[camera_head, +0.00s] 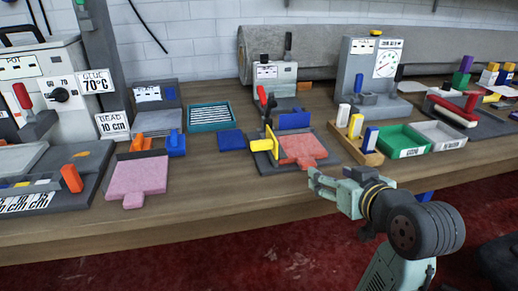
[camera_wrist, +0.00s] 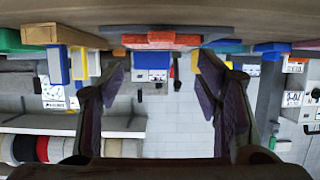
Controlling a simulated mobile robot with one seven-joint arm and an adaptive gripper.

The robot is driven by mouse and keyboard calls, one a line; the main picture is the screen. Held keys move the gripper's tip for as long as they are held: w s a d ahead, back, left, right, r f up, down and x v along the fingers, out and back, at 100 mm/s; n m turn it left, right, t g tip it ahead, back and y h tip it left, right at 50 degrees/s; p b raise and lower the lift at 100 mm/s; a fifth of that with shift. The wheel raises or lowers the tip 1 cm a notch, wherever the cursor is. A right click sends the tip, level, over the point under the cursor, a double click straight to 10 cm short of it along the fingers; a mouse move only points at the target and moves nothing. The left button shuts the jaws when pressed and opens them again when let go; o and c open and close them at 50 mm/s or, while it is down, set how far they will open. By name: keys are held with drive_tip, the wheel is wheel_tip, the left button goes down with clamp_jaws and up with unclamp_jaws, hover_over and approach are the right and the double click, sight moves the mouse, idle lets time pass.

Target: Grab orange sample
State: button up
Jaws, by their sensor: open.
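The orange sample (camera_head: 302,147) is a flat salmon-orange piece lying on a grey fixture (camera_head: 262,162) near the middle of the bench, beside a yellow plate (camera_head: 263,143) and a blue plate (camera_head: 294,121). My gripper (camera_head: 316,182) is just in front of the bench edge, slightly right of the sample and apart from it. In the wrist view, which looks upside down, my gripper (camera_wrist: 162,72) has its fingers spread with nothing between them. An orange-red edge (camera_wrist: 174,39), apparently the sample's, shows beyond the fingertips.
A pink sample (camera_head: 138,177) lies on another grey fixture at left. A wooden rack (camera_head: 358,150) with upright blocks, a green tray (camera_head: 403,141) and a pale tray (camera_head: 438,135) stand right of the orange sample. A large grey roll (camera_head: 330,45) lies behind.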

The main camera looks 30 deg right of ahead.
sight(309, 163)
drive_tip(key=shift+p+x, duration=1.25)
drive_tip(key=shift+x, duration=4.05)
drive_tip(key=shift+a+f, duration=0.1)
drive_tip(key=shift+a, duration=0.05)
drive_tip(key=shift+c, duration=0.3)
drive_tip(key=c, duration=1.3)
